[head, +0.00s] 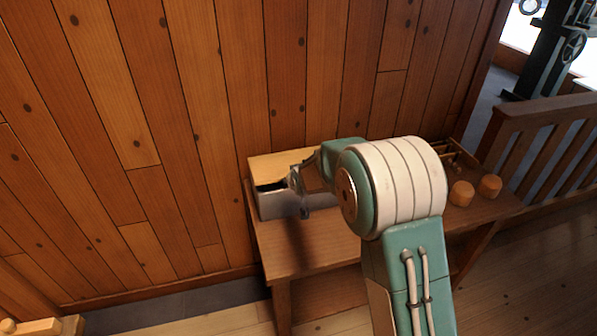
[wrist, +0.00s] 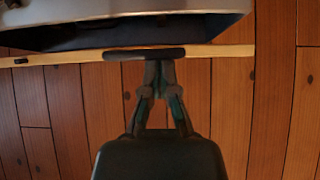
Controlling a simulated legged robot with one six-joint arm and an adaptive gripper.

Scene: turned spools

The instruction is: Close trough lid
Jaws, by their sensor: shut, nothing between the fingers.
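The trough (head: 280,207) is a grey metal box on the wooden bench against the plank wall. Its pale wooden lid (head: 272,166) stands raised, and a dark gap shows between it and the trough. In the wrist view, the trough's grey rim (wrist: 120,15) and dark inside are at the top, with the lid's pale edge (wrist: 225,52) and a dark handle (wrist: 145,53) below. My gripper (head: 298,183) is at the trough's right part in the head view. In the wrist view, my gripper (wrist: 160,66) is shut, with its fingertips at the handle; I cannot tell whether they touch.
The bench (head: 310,250) has bare top in front of the trough. Two round wooden pieces (head: 462,193) (head: 490,186) stand at its right end. My arm hides the bench's middle. A wooden railing (head: 540,140) stands at the right, and the plank wall is close behind.

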